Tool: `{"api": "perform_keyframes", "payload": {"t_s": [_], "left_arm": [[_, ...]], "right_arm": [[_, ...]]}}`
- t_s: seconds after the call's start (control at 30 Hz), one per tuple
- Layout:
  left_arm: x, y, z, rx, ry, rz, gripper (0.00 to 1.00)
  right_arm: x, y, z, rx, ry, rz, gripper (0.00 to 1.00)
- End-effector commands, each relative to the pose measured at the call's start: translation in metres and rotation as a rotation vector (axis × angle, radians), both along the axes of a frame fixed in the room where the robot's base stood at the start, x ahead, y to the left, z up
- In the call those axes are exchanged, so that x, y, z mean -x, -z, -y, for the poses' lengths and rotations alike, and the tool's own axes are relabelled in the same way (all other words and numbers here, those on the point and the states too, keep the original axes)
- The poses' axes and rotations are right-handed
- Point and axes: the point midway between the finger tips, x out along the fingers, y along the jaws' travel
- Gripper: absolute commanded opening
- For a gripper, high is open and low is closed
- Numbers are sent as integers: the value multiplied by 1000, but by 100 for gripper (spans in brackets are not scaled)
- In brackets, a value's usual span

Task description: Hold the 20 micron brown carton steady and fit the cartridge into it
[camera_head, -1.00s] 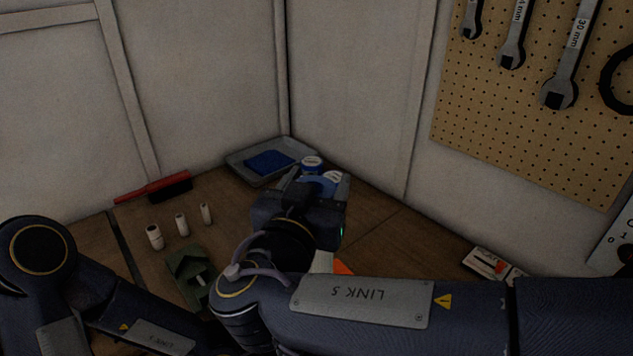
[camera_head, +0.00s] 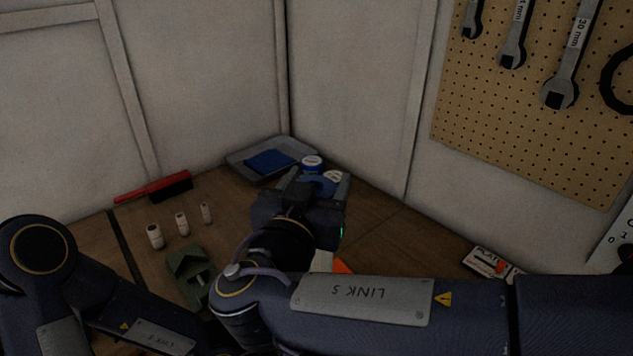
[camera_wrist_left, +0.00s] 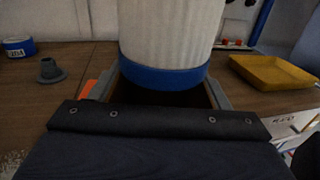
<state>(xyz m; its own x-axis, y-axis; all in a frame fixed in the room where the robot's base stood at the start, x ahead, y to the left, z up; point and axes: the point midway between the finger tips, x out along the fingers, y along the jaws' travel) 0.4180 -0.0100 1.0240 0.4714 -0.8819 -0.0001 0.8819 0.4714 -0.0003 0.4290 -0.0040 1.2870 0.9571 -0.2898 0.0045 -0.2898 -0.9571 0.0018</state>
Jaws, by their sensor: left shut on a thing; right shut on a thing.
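In the left wrist view the cartridge (camera_wrist_left: 170,35) is white and pleated with a blue end cap. In the head view the left gripper is out of sight. The 20 micron marking is not visible.
A grey tray (camera_head: 240,163) with a blue cloth (camera_head: 268,161) and a blue tin (camera_head: 312,165) stand at the back. A red-handled brush (camera_head: 155,188), several small white cylinders (camera_head: 182,223) and a green fixture (camera_head: 188,270) are left. A yellow tray (camera_wrist_left: 272,72) lies right in the wrist view.

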Motion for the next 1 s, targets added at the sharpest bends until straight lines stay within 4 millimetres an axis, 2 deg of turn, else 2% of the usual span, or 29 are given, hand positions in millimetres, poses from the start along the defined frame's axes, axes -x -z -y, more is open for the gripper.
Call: {"api": "perform_keyframes", "payload": {"t_s": [1.0], "left_arm": [[0,0,0,0,0,0,47]], "right_arm": [[0,23,0,0,1,0,10]]}}
